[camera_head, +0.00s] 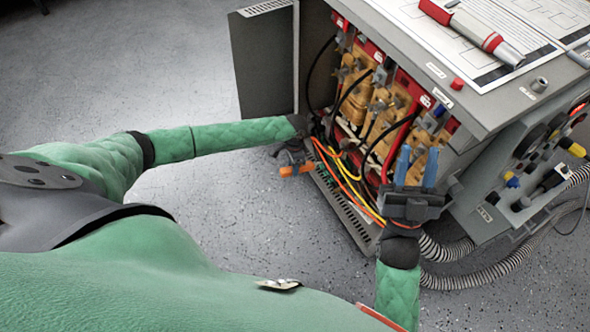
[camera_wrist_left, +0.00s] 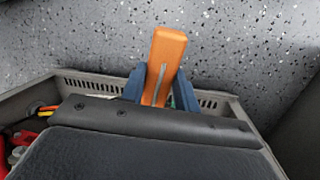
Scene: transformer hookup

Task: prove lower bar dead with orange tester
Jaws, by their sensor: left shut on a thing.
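The orange tester (camera_head: 297,170) is a small block in my left gripper (camera_head: 291,163), just outside the cabinet's lower front left corner. In the left wrist view the tester (camera_wrist_left: 166,55) stands between the blue fingers, which are shut on it, over the speckled floor. My right gripper (camera_head: 417,166) has its blue fingers apart and nothing visible between them. It is in front of the right part of the open cabinet (camera_head: 480,97) and covers some of the inside. Tan parts and red terminals fill the cabinet. I cannot single out the lower bar.
Black, red, yellow and orange cables (camera_head: 335,162) run low across the opening. The cabinet door (camera_head: 262,65) stands open at the left. A red and grey tool (camera_head: 475,35) lies on papers on top. Corrugated hoses (camera_head: 490,277) lie at the right. The floor at left is clear.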

